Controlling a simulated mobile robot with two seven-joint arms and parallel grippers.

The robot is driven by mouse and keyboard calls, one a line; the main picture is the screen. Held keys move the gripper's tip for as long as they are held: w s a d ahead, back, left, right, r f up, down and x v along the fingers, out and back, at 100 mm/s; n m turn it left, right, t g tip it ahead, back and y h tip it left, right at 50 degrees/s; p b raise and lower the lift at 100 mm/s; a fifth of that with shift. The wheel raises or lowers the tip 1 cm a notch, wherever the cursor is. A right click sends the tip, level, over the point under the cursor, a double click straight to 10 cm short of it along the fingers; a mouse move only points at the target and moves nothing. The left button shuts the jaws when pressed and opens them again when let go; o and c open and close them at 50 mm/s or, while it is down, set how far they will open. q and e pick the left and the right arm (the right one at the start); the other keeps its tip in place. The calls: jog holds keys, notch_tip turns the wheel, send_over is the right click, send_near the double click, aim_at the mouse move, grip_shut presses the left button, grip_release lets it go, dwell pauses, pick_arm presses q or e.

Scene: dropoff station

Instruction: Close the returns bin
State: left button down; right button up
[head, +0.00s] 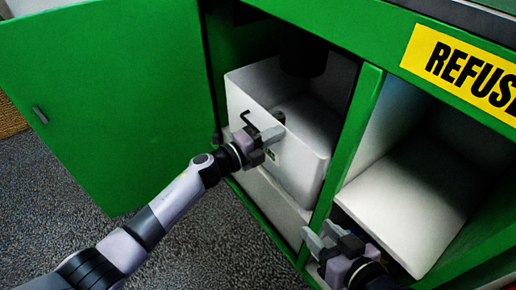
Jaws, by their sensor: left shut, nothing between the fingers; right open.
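A green cabinet (366,120) has its left door (105,100) swung wide open to the left, with a small grey handle (40,115) near its outer edge. A white bin (302,155) stands in the opened compartment. I cannot tell for certain which part is the returns bin. My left gripper (272,134) is shut and empty, in front of the white bin beside a dark hook-shaped piece (248,117); contact is unclear. My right gripper (322,235) is open and empty, low before the right compartment, partly cut off by the bottom edge.
The right compartment is open and holds a slanted white panel (410,205) under a yellow sign (465,70) reading "REFUS", cut off at the edge. A second white surface (272,205) shows below the bin. Grey carpet (90,185) is clear before the open door.

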pick_arm(q)
jog(key=b+x, duration=0.1)
jog(key=x, duration=0.1)
jog(key=shift+w+d+r, duration=0.2)
jog(key=shift+d, duration=0.1)
pick_arm(e)
jog(key=shift+w+a+f+y, duration=0.1)
jog(key=shift+a+f+y, duration=0.1)
jog(key=shift+a+y, duration=0.4)
pick_arm(q)
jog(key=shift+r, duration=0.1)
pick_arm(e)
jog(key=shift+a, duration=0.1)
